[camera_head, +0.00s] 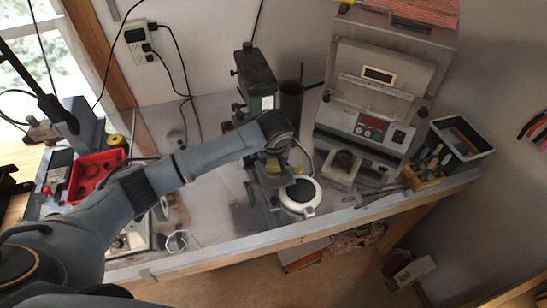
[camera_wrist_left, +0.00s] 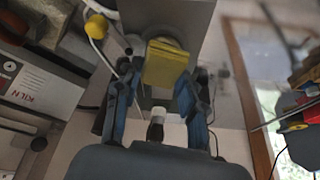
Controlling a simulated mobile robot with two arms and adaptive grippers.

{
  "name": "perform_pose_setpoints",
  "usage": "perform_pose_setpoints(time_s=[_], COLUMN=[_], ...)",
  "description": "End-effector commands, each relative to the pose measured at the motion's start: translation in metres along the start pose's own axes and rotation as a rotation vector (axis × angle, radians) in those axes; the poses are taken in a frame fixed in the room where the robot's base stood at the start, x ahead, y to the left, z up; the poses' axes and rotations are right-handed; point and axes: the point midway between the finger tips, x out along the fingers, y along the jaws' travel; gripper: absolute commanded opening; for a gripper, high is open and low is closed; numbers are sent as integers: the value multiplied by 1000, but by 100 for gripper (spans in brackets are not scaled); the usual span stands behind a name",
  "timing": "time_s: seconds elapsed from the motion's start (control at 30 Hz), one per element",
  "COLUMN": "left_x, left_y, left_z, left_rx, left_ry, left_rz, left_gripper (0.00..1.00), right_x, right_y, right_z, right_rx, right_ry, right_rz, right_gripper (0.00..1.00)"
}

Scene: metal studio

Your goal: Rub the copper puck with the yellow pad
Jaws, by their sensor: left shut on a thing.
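My left gripper (camera_head: 273,167) reaches over the bench from the left, largely hidden by its own wrist in the head view. In the left wrist view, its two blue-grey fingers (camera_wrist_left: 160,82) are closed on the yellow pad (camera_wrist_left: 165,62), a small block held at the fingertips. A brown, round piece (camera_head: 343,160), which may be the copper puck, sits on a pale block in front of the kiln, to the right of my gripper and apart from it. My right gripper is not in view.
A white round dish with a dark centre (camera_head: 298,194) is just below my gripper. The green machine (camera_head: 256,82) and a dark cup (camera_head: 291,100) stand behind it. The kiln (camera_head: 375,105) and a tool holder (camera_head: 428,168) are to the right. A red tray (camera_head: 78,194) is at left.

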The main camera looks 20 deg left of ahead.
Motion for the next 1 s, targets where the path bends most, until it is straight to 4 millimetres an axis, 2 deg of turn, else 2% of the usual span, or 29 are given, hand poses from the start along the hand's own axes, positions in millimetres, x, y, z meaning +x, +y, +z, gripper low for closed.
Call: perform_pose_setpoints(time_s=[1.0], left_x=[6], left_y=[0], left_z=[2], left_rx=[0], left_ry=[0], left_rz=[0], left_gripper=[0], right_x=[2], right_y=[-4], right_z=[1], right_rx=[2], right_ry=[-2], right_rz=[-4], right_gripper=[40])
